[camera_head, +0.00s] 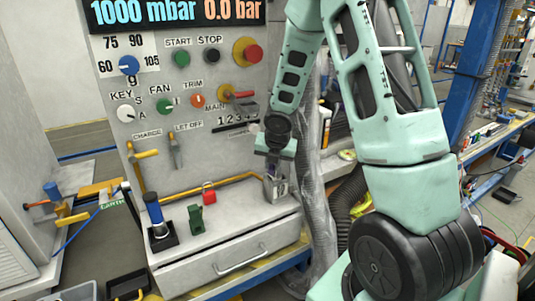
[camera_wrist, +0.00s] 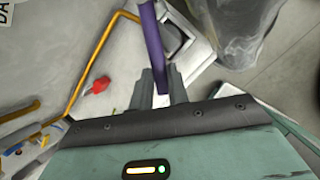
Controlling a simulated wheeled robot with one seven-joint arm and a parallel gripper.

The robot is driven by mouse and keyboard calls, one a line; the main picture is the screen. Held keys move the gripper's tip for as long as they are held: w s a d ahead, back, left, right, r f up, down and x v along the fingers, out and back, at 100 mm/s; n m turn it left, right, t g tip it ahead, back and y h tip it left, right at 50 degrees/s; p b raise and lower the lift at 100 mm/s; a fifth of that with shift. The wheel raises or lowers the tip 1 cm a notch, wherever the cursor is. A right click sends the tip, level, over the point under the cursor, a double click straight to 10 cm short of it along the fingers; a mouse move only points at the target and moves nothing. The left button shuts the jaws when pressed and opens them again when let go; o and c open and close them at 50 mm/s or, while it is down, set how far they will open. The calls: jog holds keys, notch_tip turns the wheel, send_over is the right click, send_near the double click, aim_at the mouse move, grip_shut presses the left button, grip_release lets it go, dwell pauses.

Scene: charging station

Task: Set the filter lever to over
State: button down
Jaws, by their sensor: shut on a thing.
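A purple lever (camera_wrist: 153,42) stands out in the wrist view, and I take it to be the filter lever. It runs from the top edge down between my gripper's two grey fingers (camera_wrist: 162,88), which are shut on it. Its upper end is cut off by the picture edge. In the head view my gripper (camera_head: 273,162) points down at the right side of the panel, just above a small grey box (camera_head: 278,188) on the bench. The lever is mostly hidden there by the gripper and wrist. I cannot read any position label for it.
The panel carries knobs, buttons and yellow levers to the left. A red padlock (camera_head: 209,192), a green piece (camera_head: 196,218) and a blue-handled tool (camera_head: 155,213) stand on the bench. A yellow pipe (camera_head: 215,184) runs behind them. A wrapped hose (camera_head: 316,190) hangs close to the right.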

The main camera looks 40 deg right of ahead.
jog(key=shift+s+d+r+n+t+y+p, duration=0.15)
jog(key=shift+s+d+n+y+p, duration=0.2)
jog(key=shift+n, duration=0.3)
jog(key=shift+s+d+f+n+t+y+p, duration=0.15)
jog(key=shift+s+d+n+p, duration=0.25)
jog(key=shift+n+p, duration=0.2)
jog(key=shift+d, duration=0.1)
jog(key=c, duration=1.3)
grip_release()
jog(key=shift+c, duration=0.2)
jog(key=p+v, duration=1.1)
jog(key=v, duration=0.6)
jog(key=shift+r, duration=0.25)
